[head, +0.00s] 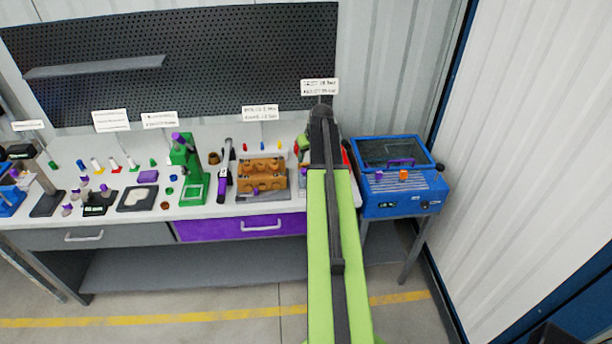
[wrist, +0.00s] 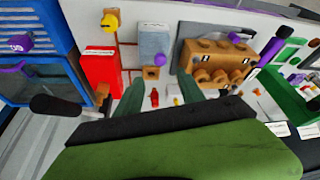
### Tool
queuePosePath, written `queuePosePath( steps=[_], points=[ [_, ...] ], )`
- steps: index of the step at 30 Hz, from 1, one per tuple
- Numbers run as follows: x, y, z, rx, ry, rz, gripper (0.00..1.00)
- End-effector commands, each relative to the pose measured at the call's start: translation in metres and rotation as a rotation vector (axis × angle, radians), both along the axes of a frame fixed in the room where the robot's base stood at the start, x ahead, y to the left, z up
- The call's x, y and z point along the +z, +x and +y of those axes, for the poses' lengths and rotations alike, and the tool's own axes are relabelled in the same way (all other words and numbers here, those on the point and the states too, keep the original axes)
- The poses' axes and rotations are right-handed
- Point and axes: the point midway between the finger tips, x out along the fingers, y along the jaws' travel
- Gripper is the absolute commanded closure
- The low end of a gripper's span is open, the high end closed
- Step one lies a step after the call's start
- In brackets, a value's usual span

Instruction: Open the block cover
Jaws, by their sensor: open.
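The orange-brown pump block (head: 262,172) stands on a grey base on the bench, left of my arm, with rounded hollows and a small purple knob at its front. It also shows in the wrist view (wrist: 206,52), right of centre, with a purple knob. I cannot tell the cover apart from the block's body. My gripper (wrist: 157,92) is open and empty, its two dark fingers apart above the bench, to the left of the block in the wrist view. In the head view my arm hides the fingertips.
A blue cabinet with a window (head: 400,185) stands right of the bench. In the wrist view a red block (wrist: 101,68) and a grey box (wrist: 154,42) are near my fingers. A purple-handled tool (head: 224,180) and green press (head: 185,165) stand left of the block.

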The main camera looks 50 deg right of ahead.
Motion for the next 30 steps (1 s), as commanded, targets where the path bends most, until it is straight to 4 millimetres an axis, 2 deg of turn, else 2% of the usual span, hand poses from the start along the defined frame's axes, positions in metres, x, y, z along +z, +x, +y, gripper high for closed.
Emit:
queuePosePath(
  steps=[1, 9, 12, 16, 23, 30],
  points=[
    [-0.022, 0.005, -0.003, 0.000, 0.000, 0.000, 0.54],
    [-0.076, 0.027, -0.011, 0.002, -0.001, 0.000, 0.54],
    [-0.090, 0.033, -0.013, 0.002, 0.000, 0.000, 0.54],
    [-0.097, 0.037, -0.014, 0.002, 0.000, 0.000, 0.54],
    [-0.094, 0.037, -0.014, 0.002, 0.000, 0.000, 0.54],
    [-0.094, 0.037, -0.014, 0.002, 0.000, 0.000, 0.84]
  ],
)
